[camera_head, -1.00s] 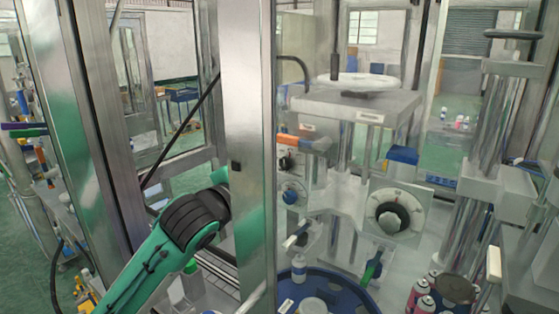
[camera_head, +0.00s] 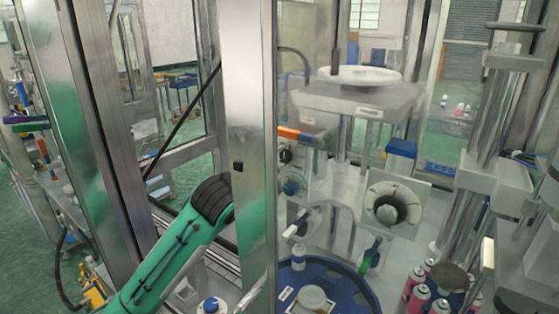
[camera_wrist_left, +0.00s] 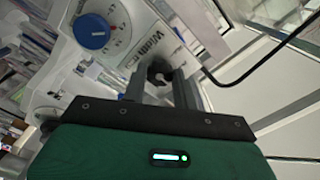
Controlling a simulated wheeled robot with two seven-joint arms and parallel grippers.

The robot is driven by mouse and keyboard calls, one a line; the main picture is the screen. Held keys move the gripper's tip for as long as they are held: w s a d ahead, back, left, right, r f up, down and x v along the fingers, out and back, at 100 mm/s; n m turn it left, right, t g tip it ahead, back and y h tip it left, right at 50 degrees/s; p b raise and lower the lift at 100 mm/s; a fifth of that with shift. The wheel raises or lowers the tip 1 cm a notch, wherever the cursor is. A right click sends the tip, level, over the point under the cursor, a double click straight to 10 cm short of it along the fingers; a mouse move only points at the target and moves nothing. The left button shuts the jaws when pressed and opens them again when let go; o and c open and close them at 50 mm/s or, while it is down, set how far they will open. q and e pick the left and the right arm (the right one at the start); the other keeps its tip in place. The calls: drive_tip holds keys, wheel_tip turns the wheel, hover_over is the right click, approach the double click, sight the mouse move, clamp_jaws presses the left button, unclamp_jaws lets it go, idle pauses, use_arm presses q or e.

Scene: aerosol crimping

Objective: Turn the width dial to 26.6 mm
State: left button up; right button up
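In the left wrist view, a white panel with the printed word "Width" (camera_wrist_left: 152,40) carries a small black knob (camera_wrist_left: 160,72), which I take to be the width dial. My left gripper (camera_wrist_left: 160,84) points at this knob, with its two dark fingers apart on either side of it. I cannot tell whether they touch it, and the dial's setting is not readable. In the head view the black knob (camera_head: 286,155) shows just right of a steel post. The post hides my left gripper; only its green arm shows. My right gripper is in neither view.
A blue dial (camera_wrist_left: 92,31) with red marks sits beside the knob; the head view shows it below (camera_head: 291,186). A larger grey dial (camera_head: 390,209) is farther right. The steel post (camera_head: 248,150) stands before my arm. A blue round tray (camera_head: 350,290) lies below.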

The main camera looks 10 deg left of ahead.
use_arm(q)
drive_tip(key=shift+n, duration=0.4)
drive_tip(key=shift+d+n+p, duration=0.1)
drive_tip(key=shift+n+p, duration=4.35)
drive_tip(key=shift+n, duration=4.15)
drive_tip(key=o, duration=1)
drive_tip(key=shift+s, duration=0.1)
